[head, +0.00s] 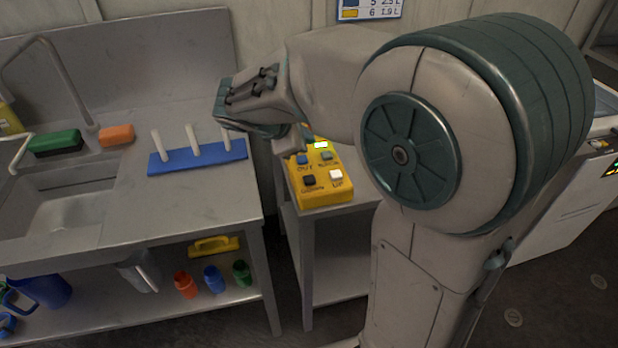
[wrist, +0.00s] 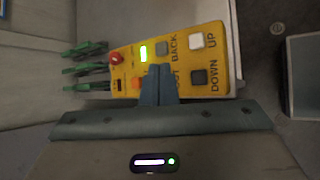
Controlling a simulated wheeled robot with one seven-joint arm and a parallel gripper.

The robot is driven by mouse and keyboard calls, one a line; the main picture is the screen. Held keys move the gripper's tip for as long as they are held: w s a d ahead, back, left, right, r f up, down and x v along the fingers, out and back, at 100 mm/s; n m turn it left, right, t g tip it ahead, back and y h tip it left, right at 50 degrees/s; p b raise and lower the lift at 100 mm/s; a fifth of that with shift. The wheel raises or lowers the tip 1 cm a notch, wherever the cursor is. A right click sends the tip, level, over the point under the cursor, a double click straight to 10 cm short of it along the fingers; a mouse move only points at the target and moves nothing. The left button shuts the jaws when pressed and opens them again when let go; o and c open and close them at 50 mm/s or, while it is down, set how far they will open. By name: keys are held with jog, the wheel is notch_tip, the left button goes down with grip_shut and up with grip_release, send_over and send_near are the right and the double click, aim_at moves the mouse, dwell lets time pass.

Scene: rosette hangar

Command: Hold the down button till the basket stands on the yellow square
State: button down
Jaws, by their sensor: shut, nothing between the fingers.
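The yellow control box (head: 322,185) stands on a small grey stand in the head view. Its black down button (head: 309,180) is at the front left, beside the white up button (head: 336,175). The down button also shows clear in the wrist view (wrist: 198,77). My gripper (wrist: 158,70) is shut and empty, its fingertips over the box to the left of the down button, apart from it in the picture. The fingers hide the out button in the wrist view. I cannot tell whether they touch the box. The basket and the yellow square are not in view.
The box also has a grey back button (wrist: 163,48), a red knob (wrist: 117,58) and a lit green lamp (wrist: 144,53). A steel bench with a blue peg rack (head: 198,157) stands left of the stand.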

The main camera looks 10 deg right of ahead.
aim_at(306, 180)
jog(key=shift+f+b, duration=3.6)
jog(key=shift+f, duration=0.85)
jog(key=shift+f+b, duration=0.35)
jog(key=shift+f, duration=0.05)
